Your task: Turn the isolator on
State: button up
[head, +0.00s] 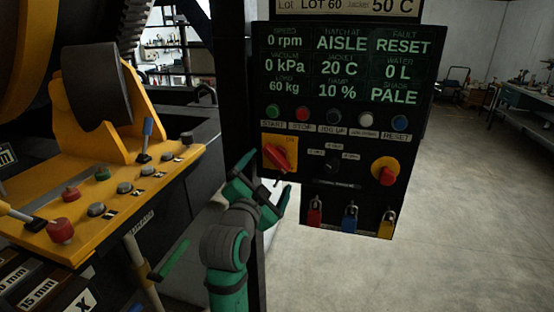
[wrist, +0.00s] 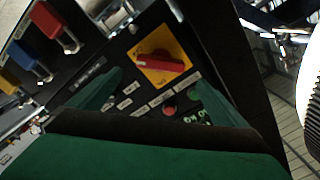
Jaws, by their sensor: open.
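The isolator is a red rotary handle (head: 279,157) on a yellow square plate (head: 268,143) at the left of the black control panel. In the head view its handle is tilted, and an "ON" label shows at the plate's upper right. In the wrist view the red handle (wrist: 158,64) lies nearly level on the yellow plate (wrist: 157,46). My green gripper (head: 262,184) is open and empty, just below and left of the isolator, apart from it. In the wrist view my gripper (wrist: 150,95) shows its fingers spread, with the handle beyond them.
Right of the isolator are a black selector (head: 332,163) and a red emergency-stop knob (head: 386,171). A yellow console (head: 105,190) with levers and knobs stands left.

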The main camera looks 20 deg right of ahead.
aim_at(276, 160)
jog(key=x, duration=0.9)
jog(key=shift+w+d, duration=0.1)
jog(key=c, duration=1)
